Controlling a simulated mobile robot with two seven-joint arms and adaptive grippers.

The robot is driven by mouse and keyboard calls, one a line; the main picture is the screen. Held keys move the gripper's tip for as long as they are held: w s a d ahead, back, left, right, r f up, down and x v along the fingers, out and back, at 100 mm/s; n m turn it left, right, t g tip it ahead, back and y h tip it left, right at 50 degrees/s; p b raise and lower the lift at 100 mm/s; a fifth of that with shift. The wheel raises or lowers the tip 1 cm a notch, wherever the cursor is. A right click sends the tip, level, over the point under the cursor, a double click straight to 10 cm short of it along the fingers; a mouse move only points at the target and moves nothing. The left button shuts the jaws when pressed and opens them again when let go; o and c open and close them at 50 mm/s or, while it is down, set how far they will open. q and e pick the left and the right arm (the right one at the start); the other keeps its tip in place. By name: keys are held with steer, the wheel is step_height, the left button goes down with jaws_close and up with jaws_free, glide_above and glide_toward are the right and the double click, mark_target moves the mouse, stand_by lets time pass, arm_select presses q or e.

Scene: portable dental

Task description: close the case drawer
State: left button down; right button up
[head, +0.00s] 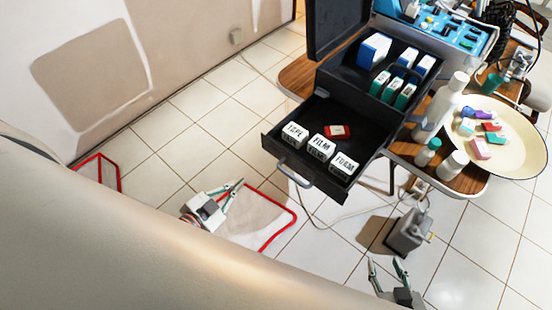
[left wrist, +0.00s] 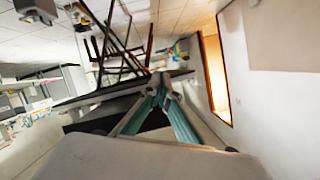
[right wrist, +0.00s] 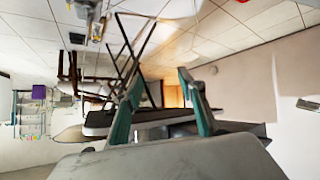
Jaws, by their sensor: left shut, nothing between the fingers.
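The black case (head: 353,100) stands on a wooden table, and its drawer (head: 330,190) is pulled out toward the front left. The drawer has a grey handle (head: 295,175) on its front. White boxes labelled TAPE, FILM and FOAM (head: 320,148) and a small red packet (head: 337,131) lie in the drawer. My left gripper (head: 236,187) is shut and empty, left of and apart from the drawer front. In the left wrist view its fingertips (left wrist: 161,80) meet. My right gripper (head: 388,264) is open and empty at the bottom, below the drawer and apart from it.
A round cream tray (head: 520,160) with coloured items stands right of the case, near white bottles (head: 443,105). A grey box-shaped object (head: 408,232) is on the floor near my right gripper. Red frames (head: 290,215) are on the floor.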

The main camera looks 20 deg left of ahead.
mark_target(282, 156)
arm_select(q)
steer(key=w+a+r+m+t+h+b, duration=0.2)
steer(key=w+a+r+m+h+b, duration=0.15)
steer(key=r+m+h, duration=0.45)
steer(key=s+r+m+g+h+b, duration=0.15)
steer(key=s+m+g+h, duration=0.5)
steer(key=m, duration=0.85)
steer(key=shift+g+y, duration=0.55)
steer(key=shift+g, duration=0.3)
steer(key=w+d, duration=0.5)
steer(key=d, duration=0.1)
steer(key=w+d, duration=0.3)
steer(key=d, duration=0.1)
steer(key=shift+w+f, duration=0.1)
steer(key=shift+w, duration=0.25)
steer(key=shift+w+d, duration=0.2)
steer(key=shift+w, duration=0.25)
arm_select(e)
steer(key=shift+w+d+f+n, duration=0.1)
steer(key=shift+w+d+f, duration=0.1)
steer(key=shift+f, duration=0.35)
steer(key=shift+w+d+f+n, duration=0.1)
steer(key=shift+w+d+f, duration=0.1)
steer(key=shift+f, duration=0.3)
steer(key=shift+w+d+f+n, duration=0.1)
steer(key=shift+w+d+f, duration=0.1)
steer(key=shift+f, duration=0.35)
